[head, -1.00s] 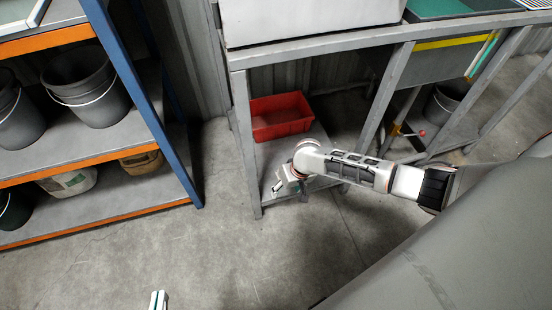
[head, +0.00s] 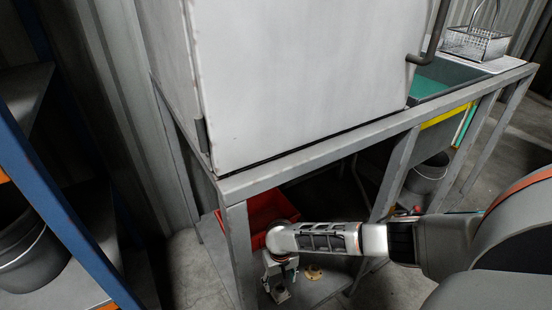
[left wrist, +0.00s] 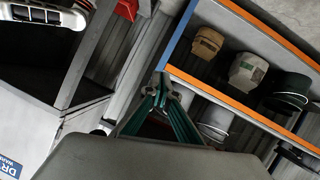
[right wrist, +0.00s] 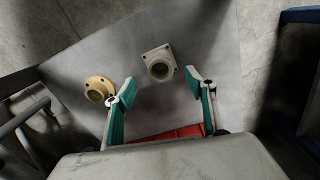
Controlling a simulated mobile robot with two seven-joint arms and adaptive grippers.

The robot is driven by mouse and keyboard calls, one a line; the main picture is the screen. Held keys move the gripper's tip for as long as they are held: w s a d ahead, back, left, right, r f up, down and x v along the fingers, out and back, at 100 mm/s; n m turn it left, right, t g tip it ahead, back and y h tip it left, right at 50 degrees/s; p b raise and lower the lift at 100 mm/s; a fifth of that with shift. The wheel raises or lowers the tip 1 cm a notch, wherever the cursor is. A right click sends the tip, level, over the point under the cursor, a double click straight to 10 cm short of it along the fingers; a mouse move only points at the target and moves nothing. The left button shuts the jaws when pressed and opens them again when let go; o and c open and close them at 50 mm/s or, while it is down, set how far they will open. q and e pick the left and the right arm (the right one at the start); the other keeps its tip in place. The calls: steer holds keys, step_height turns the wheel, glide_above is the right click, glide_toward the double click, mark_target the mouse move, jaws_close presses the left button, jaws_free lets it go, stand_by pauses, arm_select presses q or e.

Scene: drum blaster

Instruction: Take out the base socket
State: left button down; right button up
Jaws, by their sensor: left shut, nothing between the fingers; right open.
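Two flanged sockets lie on the grey lower shelf (right wrist: 215,45): a pale grey one with a square flange (right wrist: 160,64) and a tan one with a round flange (right wrist: 98,89). I cannot tell which is the base socket. My right gripper (right wrist: 157,84) is open and empty, with the square socket ahead between its fingertips and the round one left of them. In the head view, my right gripper (head: 277,283) reaches under the tabletop, and the tan socket (head: 313,272) lies to its right. My left gripper (left wrist: 161,88) is shut and empty, away from the sockets.
A red bin (head: 262,208) stands on the lower shelf behind my right gripper. The table frame's front leg (head: 238,255) is close on the left. A big white cabinet (head: 300,75) is above. A blue and orange rack (left wrist: 245,103) shows in the left wrist view.

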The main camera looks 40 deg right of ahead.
mark_target(279, 287)
steer(key=f+b, duration=0.1)
steer(key=f, duration=0.1)
steer(key=s+f+b, duration=0.1)
steer(key=f+b, duration=0.1)
steer(key=shift+a+f, duration=0.15)
steer(key=shift+f, duration=0.25)
steer(key=shift+w+f, duration=0.1)
steer(key=shift+f, duration=0.1)
steer(key=shift+w+r, duration=0.15)
steer(key=shift+w, duration=0.15)
arm_select(q)
steer(key=d+n, duration=0.1)
steer(key=n, duration=0.1)
steer(key=s+d+n, duration=0.1)
steer(key=d+n, duration=0.1)
steer(key=shift+d+f, duration=0.2)
steer(key=shift+d, duration=0.1)
arm_select(e)
steer(key=c, duration=1.4)
